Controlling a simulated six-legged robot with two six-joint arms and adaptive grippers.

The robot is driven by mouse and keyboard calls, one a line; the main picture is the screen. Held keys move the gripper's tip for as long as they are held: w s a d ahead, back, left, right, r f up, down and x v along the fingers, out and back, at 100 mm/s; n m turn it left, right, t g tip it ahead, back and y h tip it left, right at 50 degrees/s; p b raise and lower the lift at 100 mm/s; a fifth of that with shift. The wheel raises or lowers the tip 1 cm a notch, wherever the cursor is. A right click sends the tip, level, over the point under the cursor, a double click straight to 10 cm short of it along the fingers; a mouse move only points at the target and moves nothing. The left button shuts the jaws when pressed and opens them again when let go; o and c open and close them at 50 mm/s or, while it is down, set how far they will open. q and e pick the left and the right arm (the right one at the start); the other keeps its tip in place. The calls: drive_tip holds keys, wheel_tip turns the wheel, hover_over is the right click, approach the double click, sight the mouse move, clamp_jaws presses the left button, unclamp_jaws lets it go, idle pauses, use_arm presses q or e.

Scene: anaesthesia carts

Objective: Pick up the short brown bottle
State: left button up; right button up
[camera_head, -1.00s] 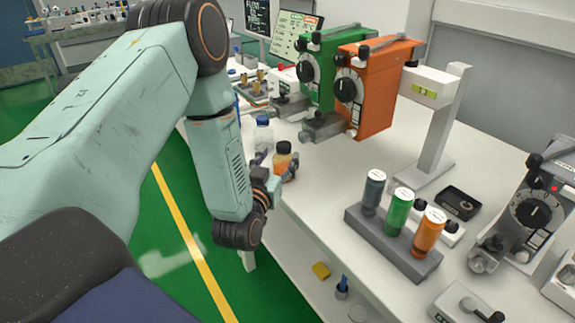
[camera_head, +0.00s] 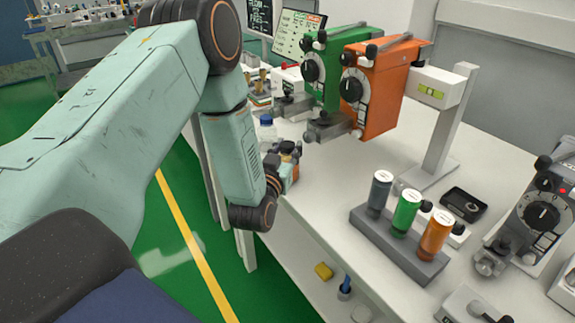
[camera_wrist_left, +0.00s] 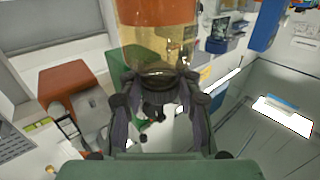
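The short brown bottle (camera_head: 296,171) has a dark cap and an orange label. In the head view it stands near the front left edge of the white worktop, partly hidden by my left gripper (camera_head: 286,165). My right gripper is not in view.
A clear blue-capped bottle (camera_head: 267,132) stands just behind. Green (camera_head: 321,70) and orange (camera_head: 375,85) vaporizers overhang the worktop to the right. A grey rack (camera_head: 400,248) holds several coloured bottles. The worktop (camera_head: 335,175) between is clear.

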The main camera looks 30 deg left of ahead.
use_arm(q)
drive_tip(key=shift+d+r, duration=0.1)
drive_tip(key=shift+d, duration=0.05)
drive_tip(key=c, duration=0.3)
clamp_jaws()
drive_tip(key=shift+r, duration=0.1)
